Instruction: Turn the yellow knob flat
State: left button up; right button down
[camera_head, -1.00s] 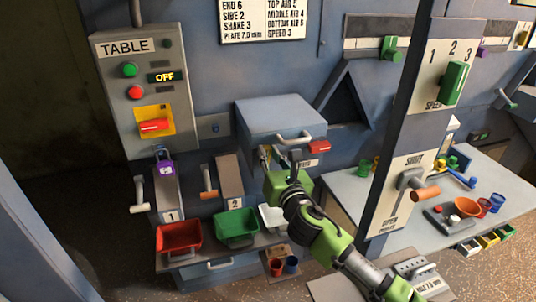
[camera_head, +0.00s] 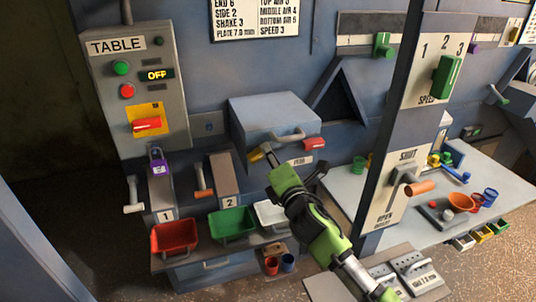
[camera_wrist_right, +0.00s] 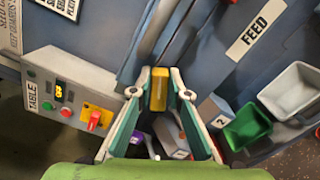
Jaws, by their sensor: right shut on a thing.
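The yellow knob (camera_head: 255,154) is on the front of the grey-blue box (camera_head: 272,110) with a bar handle. In the right wrist view the yellow knob (camera_wrist_right: 158,88) is a block between the two fingertips, its long side running up and down the picture. My right gripper (camera_head: 266,150) is shut on the knob; its fingers also show in the right wrist view (camera_wrist_right: 159,93). In the head view the fingers partly hide the knob, and its exact tilt is hard to tell. My left gripper is not in view.
A red knob (camera_head: 313,144) sits right of the box handle. A control panel (camera_head: 170,78) reading OFF is at the left. Red (camera_head: 174,237), green (camera_head: 232,223) and white (camera_head: 270,213) bins stand below. A grey post (camera_head: 404,100) with levers rises right of my arm.

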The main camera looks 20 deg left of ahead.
jog(key=m, duration=0.2)
jog(key=f+m, duration=0.1)
jog(key=m, duration=0.1)
jog(key=shift+w+d+f+m, duration=0.1)
jog(key=shift+m, duration=0.3)
dwell(0.4)
jog(key=c, duration=1.9)
grip_release()
jog(key=shift+d, duration=0.1)
jog(key=v, duration=1.2)
